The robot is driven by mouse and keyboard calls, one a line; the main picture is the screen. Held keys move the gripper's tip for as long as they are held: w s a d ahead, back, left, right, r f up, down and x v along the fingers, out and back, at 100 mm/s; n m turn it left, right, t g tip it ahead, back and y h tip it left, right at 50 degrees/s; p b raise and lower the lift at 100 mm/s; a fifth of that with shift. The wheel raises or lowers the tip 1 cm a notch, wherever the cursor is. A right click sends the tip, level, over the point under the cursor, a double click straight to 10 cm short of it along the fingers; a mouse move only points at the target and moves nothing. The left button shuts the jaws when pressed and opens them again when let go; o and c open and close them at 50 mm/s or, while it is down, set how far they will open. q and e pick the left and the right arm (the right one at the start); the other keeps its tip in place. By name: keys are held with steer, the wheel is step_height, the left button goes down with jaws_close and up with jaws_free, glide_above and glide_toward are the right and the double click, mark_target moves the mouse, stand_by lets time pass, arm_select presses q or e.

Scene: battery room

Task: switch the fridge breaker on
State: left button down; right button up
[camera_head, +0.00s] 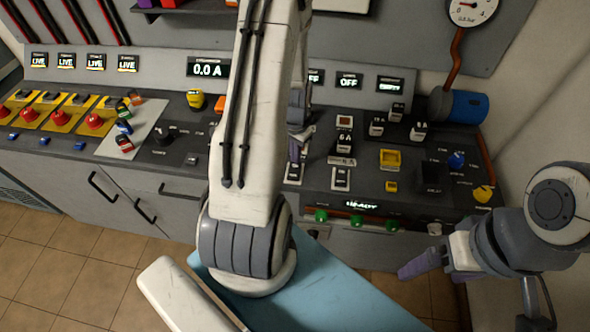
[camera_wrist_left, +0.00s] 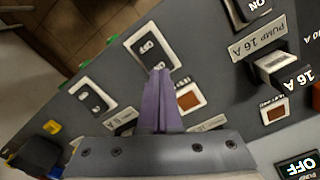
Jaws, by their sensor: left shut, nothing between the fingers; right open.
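I cannot read a fridge label, so I cannot tell which breaker is the fridge's. My left gripper (camera_head: 294,158) is shut and empty, partly hidden behind my own arm. My right gripper (camera_head: 428,265) is open, in front of the panel's right side.
A pump breaker (camera_wrist_left: 275,63) with a PUMP 16 A plate (camera_wrist_left: 257,38) is nearby. An OFF display (camera_head: 349,80) stands behind the panel. Green knobs (camera_head: 357,220) line the front edge. A yellow knob (camera_head: 483,193) and blue knob (camera_head: 456,160) are at the right.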

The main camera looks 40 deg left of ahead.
mark_target(295, 165)
arm_select(q)
steer(key=shift+f+b, duration=0.7)
steer(key=shift+f, duration=0.25)
stand_by(0.3)
steer(key=shift+r, duration=0.1)
step_height(295, 165, up, 7)
steer(key=p, duration=0.6)
stand_by(0.6)
steer(key=d+r+m+b, duration=0.15)
steer(key=d+r, duration=0.35)
steer(key=d, duration=0.5)
steer(key=d+r+m+b, duration=0.1)
steer(key=d+r+m, duration=0.1)
steer(key=d+r, duration=0.5)
steer(key=s+d+r+m+h+b, duration=0.1)
steer(key=s+d+r+m, duration=0.3)
steer(key=s+d, duration=1)
steer(key=shift+s+r+b, duration=0.15)
steer(key=shift+s+b, duration=0.55)
steer(key=shift+s, duration=0.45)
